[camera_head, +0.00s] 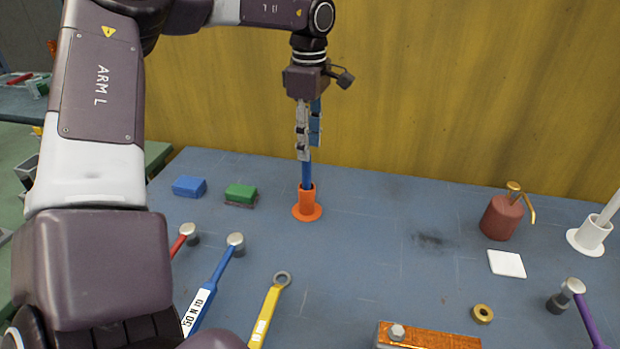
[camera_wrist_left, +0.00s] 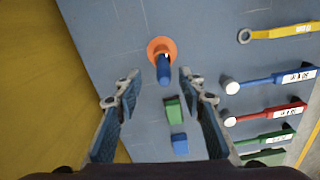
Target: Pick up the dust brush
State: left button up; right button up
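A blue handle (camera_head: 306,174) stands upright in an orange flanged holder (camera_head: 307,206) on the blue-grey table; no bristles show, so I cannot confirm that it is the dust brush. My left gripper (camera_head: 304,150) points down from above, close to the handle's top. In the left wrist view the gripper (camera_wrist_left: 159,86) is open, and the blue handle (camera_wrist_left: 164,72) shows beyond and between its fingertips. A pale handle (camera_head: 610,207) stands in a white holder (camera_head: 589,236) at the right edge, partly cut off. My right gripper is not in view.
Blue (camera_head: 189,187) and green (camera_head: 241,194) blocks lie left of the holder. Several long-handled tools lie in front, including a yellow wrench (camera_head: 267,315). A red oil can (camera_head: 502,217) and white square (camera_head: 507,263) are at right. A yellow wall (camera_head: 420,90) stands behind.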

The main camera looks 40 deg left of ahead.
aim_at(307, 168)
pick_arm(q)
jog(key=shift+s+f, duration=0.25)
jog(key=shift+f, duration=0.65)
notch_tip(307, 168, down, 5)
jog(key=shift+s+a+r+p, duration=0.1)
jog(key=shift+a+r+p, duration=0.1)
jog(key=shift+p, duration=0.75)
jog(key=shift+f, duration=0.4)
jog(key=shift+d, duration=0.1)
jog(key=shift+r, duration=0.1)
jog(key=c, duration=0.8)
grip_shut()
